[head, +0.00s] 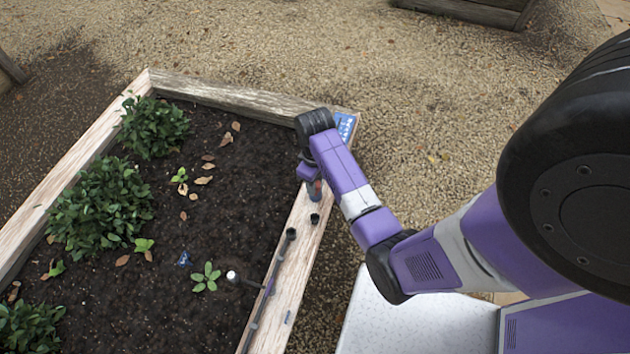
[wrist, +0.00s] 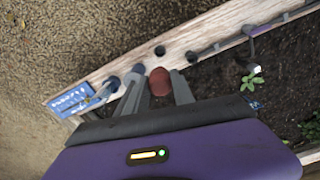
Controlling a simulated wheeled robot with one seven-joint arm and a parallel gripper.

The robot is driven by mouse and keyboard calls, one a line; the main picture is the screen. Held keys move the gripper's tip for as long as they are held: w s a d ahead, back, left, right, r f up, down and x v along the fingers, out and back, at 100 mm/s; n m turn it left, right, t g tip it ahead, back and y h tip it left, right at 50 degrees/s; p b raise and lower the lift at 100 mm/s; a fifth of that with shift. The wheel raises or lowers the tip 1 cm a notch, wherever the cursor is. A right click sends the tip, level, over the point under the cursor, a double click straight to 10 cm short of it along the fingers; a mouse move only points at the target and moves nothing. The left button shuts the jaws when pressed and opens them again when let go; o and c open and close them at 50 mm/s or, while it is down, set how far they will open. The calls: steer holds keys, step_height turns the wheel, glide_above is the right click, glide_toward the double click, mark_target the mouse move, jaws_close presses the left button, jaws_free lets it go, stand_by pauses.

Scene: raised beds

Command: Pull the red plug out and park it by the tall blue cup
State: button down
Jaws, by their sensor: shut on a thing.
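The red plug (wrist: 160,82) is between the two grey fingers of my gripper (wrist: 156,88) in the wrist view. The gripper is shut on it. In the head view my gripper (head: 311,182) is over the wooden ledge of the raised bed, near its far right corner. A blue-grey cup (head: 315,194) stands on the ledge just beneath it. In the wrist view, blue-grey cup shapes (wrist: 111,84) show beside the left finger, partly covered by it. I cannot tell which is the tall one, nor whether the plug's lower end is clear of them.
A blue sign (head: 345,126) is at the corner. A dark drip pipe (head: 266,290) runs along the ledge. Soil and plants (head: 100,205) lie left.

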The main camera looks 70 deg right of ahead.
step_height(320, 180, down, 16)
steer(key=b, duration=0.9)
stand_by(2.0)
steer(key=shift+f+b, duration=1.05)
steer(key=shift+f, duration=1.1)
stand_by(1.6)
steer(key=c, duration=1)
jaws_free()
steer(key=shift+o, duration=0.3)
steer(key=o, duration=0.4)
